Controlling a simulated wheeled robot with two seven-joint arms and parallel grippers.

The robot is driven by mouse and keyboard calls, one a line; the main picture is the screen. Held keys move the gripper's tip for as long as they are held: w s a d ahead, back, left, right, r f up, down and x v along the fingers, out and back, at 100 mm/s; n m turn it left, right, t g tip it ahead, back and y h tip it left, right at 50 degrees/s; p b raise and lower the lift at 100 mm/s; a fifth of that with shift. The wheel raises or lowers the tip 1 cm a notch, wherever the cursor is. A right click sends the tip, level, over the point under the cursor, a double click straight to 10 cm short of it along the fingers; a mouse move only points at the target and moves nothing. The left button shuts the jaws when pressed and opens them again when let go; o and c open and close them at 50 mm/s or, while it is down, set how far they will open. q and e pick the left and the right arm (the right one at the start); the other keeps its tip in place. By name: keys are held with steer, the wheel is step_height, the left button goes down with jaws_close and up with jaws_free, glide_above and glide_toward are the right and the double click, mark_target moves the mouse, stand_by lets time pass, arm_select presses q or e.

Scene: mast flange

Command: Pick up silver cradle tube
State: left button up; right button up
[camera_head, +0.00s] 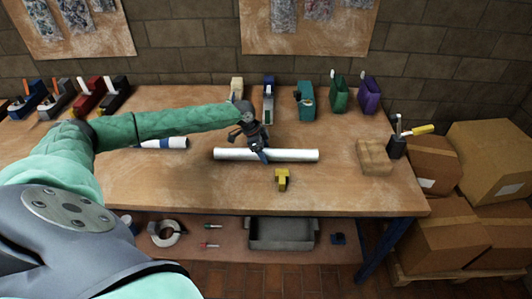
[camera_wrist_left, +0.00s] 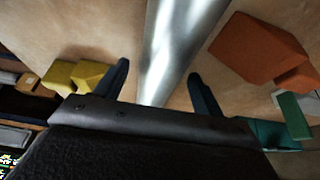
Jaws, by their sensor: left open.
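The silver cradle tube (camera_head: 295,155) lies level across the middle of the workbench in the head view, long and pale. My left gripper (camera_head: 258,150) is over it, left of its middle, and hides a short part of it. In the left wrist view the tube (camera_wrist_left: 178,45) runs between the two dark fingers of my left gripper (camera_wrist_left: 158,75). The fingers are apart, with a gap on each side of the tube. I cannot tell how far down the fingers reach. My right gripper is not in view.
On the workbench (camera_head: 350,200), a yellow block (camera_head: 282,180) stands just in front of the tube. A white-and-blue cylinder (camera_head: 165,143) lies to the left, and a tan block (camera_head: 374,157) to the right. Coloured holders, including a teal one (camera_head: 305,100), line the back.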

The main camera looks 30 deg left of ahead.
arm_select(q)
steer(key=shift+f, duration=0.1)
steer(key=c, duration=1.3)
steer(key=shift+w, duration=0.1)
